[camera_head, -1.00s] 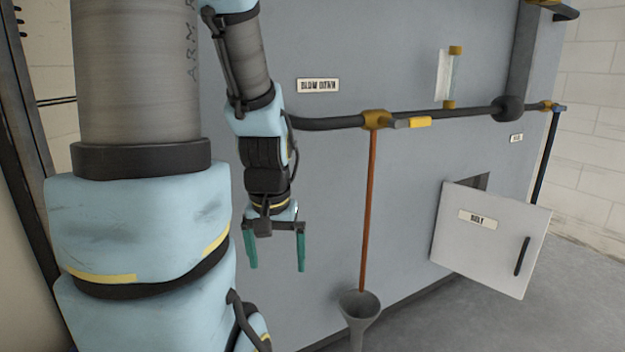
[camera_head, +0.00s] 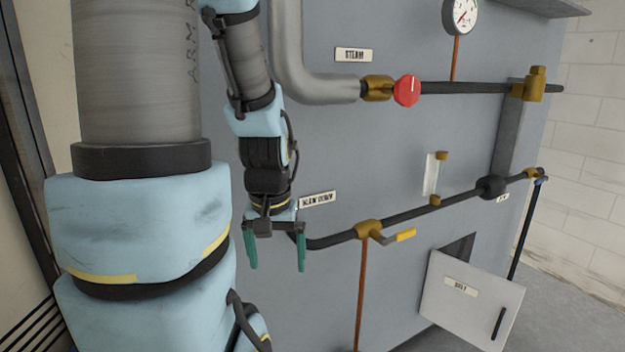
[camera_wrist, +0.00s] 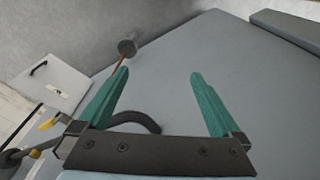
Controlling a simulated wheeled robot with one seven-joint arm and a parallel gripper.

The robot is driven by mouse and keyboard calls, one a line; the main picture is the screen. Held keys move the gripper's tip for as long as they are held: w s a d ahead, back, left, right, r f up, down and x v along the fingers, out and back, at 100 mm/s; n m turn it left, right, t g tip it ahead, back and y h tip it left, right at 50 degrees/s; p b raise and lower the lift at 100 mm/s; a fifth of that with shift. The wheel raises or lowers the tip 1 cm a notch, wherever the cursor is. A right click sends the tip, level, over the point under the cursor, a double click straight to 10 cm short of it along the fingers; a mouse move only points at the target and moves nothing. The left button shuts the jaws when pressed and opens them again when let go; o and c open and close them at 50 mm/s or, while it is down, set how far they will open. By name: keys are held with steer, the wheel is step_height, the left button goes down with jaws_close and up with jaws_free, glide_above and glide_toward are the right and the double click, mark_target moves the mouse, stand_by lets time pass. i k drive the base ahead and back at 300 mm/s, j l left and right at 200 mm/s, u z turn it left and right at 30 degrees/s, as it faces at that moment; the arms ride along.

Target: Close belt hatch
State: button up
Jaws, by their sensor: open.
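The belt hatch (camera_head: 473,303) is a light grey square door with a "BELT" label and a black handle (camera_head: 498,323), low on the right of the grey machine wall. It stands open, swung out from the wall, with a dark opening (camera_head: 459,248) showing above and behind it. In the wrist view the hatch (camera_wrist: 57,78) is at the far left. My gripper (camera_head: 278,252) has green fingers, open and empty. It is well to the left of the hatch and touches nothing that I can see; the fingers also show in the wrist view (camera_wrist: 157,95).
A dark pipe with a yellow-handled valve (camera_head: 404,235) crosses the wall between my gripper and the hatch. An orange pipe (camera_head: 361,290) drops from it. Above are a steam pipe with a red valve (camera_head: 407,90) and a gauge (camera_head: 460,15). Floor shows at the right.

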mark_target(480, 307)
steer(key=l, duration=0.75)
steer(key=i+l, duration=0.15)
steer(key=l, duration=0.55)
